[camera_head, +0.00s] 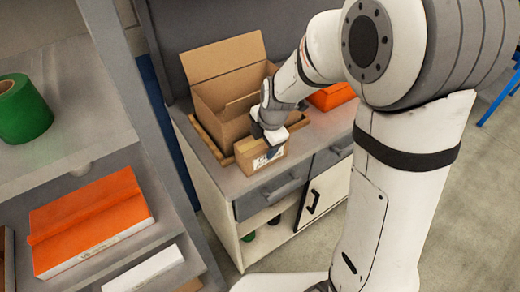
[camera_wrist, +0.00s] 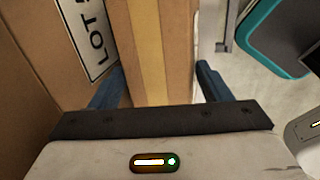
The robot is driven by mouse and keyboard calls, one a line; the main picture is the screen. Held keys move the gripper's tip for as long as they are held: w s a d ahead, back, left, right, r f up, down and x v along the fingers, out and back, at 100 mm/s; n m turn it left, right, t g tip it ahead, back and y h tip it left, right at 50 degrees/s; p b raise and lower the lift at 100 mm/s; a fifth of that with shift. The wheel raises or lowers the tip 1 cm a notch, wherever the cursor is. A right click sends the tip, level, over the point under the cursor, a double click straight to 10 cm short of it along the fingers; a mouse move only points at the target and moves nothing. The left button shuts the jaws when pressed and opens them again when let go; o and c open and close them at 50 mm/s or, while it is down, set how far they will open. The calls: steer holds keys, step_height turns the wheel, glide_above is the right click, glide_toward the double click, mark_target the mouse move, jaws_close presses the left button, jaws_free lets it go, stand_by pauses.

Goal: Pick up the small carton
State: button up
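The small carton (camera_head: 262,155) is a brown box with a white and dark label on its front, at the front edge of the grey counter. My gripper (camera_head: 270,132) is directly above it, pointing down. In the wrist view, a brown carton with a lighter tape strip (camera_wrist: 160,50) lies between my two blue fingers (camera_wrist: 160,88). One finger is on each side, with a thin gap at the right and little or none at the left. The fingers look spread around it, not clearly pressed on it. The carton's lower part is hidden in the wrist view.
A large open carton (camera_head: 222,62) stands in a brown tray (camera_head: 205,138) just behind. An orange box (camera_head: 332,96) is on the counter to the right. A shelf at the left holds a green roll (camera_head: 22,112) and an orange box (camera_head: 88,222).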

steer(key=c, duration=0.9)
steer(key=shift+r, duration=0.1)
